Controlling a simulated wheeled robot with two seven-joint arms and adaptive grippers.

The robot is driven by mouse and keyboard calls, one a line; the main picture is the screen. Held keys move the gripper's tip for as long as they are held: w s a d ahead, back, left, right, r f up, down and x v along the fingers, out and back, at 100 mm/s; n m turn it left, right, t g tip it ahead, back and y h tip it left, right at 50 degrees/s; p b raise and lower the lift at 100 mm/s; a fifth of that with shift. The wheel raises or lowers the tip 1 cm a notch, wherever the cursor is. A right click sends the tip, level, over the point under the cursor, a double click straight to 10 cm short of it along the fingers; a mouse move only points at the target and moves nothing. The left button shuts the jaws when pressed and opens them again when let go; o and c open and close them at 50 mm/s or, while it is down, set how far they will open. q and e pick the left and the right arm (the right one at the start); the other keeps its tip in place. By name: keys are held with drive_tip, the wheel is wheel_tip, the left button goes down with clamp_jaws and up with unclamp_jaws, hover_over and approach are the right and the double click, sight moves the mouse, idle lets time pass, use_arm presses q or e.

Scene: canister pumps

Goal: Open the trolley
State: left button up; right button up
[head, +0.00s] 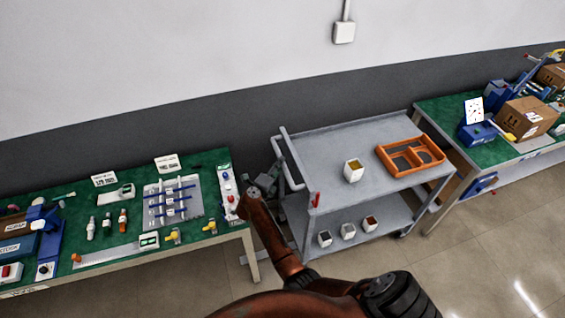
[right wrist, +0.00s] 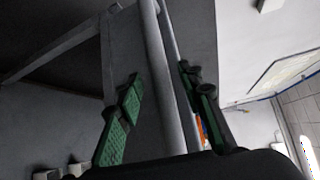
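The grey two-shelf trolley (head: 345,140) stands between two green-topped tables, with its push handle (head: 292,158) at its left end. A small red part (head: 316,199) shows at its near left corner. My right gripper (head: 268,182) is at the handle end of the trolley, partly hidden by my own arm. In the right wrist view my right gripper (right wrist: 160,75) has its two green-padded fingers apart. A grey bar of the trolley (right wrist: 163,90) runs between them; I see no clear contact. My left gripper is not in view.
The left table (head: 215,165) carries bottles, a rack and tools close to my right arm. The trolley holds a white container (head: 353,170) and an orange tray (head: 410,157), with several small containers below. The right table (head: 470,150) holds boxes. The floor (head: 480,245) at front right is clear.

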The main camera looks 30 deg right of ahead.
drive_tip(key=shift+x, duration=1.55)
clamp_jaws()
